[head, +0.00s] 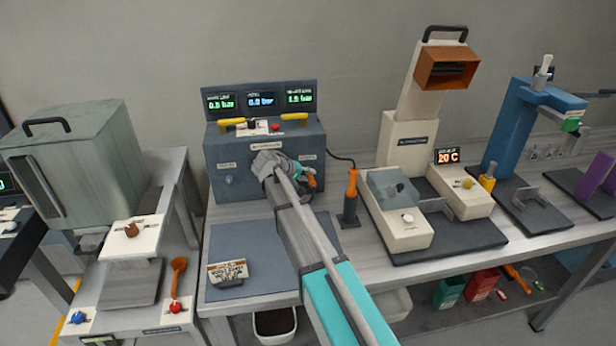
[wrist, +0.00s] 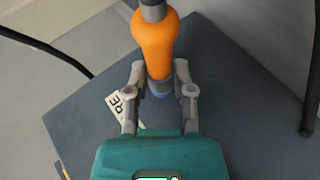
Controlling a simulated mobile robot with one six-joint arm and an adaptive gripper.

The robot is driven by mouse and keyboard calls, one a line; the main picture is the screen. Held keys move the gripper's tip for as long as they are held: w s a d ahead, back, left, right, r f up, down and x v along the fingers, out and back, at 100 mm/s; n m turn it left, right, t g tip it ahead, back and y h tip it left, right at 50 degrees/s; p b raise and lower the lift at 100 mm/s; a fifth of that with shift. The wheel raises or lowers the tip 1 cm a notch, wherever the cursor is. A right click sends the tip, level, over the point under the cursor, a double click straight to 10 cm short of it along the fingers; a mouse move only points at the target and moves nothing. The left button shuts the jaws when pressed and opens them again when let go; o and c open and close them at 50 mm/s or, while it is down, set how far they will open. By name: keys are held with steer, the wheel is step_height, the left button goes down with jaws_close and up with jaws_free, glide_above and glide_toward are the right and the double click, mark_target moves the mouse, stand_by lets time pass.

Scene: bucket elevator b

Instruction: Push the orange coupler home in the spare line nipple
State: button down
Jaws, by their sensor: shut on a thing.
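The orange coupler (wrist: 155,45) is between the two fingers of my gripper (wrist: 160,75) in the wrist view. A grey cylindrical end shows at its top and a blue ring at its lower end. In the head view the orange coupler (head: 312,181) shows just right of my gripper (head: 302,175), in front of the blue-grey air panel (head: 228,150). The spare line nipple cannot be made out; my arm hides part of the panel front. I cannot tell whether the coupler touches a nipple.
Three pressure displays (head: 260,101) top the panel. An orange-handled tool (head: 352,183) with a black cable stands to the right. A labelled block (head: 229,272) lies on the blue mat (head: 270,235). A cream machine (head: 400,220) stands further right. The mat's left part is mostly clear.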

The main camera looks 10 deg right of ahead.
steer(key=shift+c, duration=2)
jaws_free()
steer(key=shift+w, duration=0.1)
steer(key=s, duration=0.9)
steer(key=s+d+g+y+p, duration=0.1)
steer(key=s, duration=0.2)
steer(key=s+d+f+g+y, duration=0.1)
steer(key=s, duration=0.3)
steer(key=s+d+f+m+y+p, duration=0.1)
steer(key=s+y, duration=0.1)
steer(key=s, duration=0.1)
steer(key=shift+s+f+g+p, duration=0.25)
steer(key=shift+s+g+p, duration=0.05)
steer(key=shift+g, duration=0.1)
steer(key=s+y+p, duration=0.1)
steer(key=s+y, duration=0.1)
steer(key=s, duration=0.2)
steer(key=s+a+g+y, duration=0.1)
steer(key=s, duration=0.3)
steer(key=s+a+m+g+y+p, duration=0.1)
steer(key=s+y, duration=0.1)
steer(key=s, duration=0.2)
steer(key=shift+f+y+p, duration=0.1)
steer(key=shift+y+p, duration=0.2)
steer(key=shift+p, duration=0.05)
steer(key=shift+s+a, duration=0.15)
steer(key=shift+s, duration=0.2)
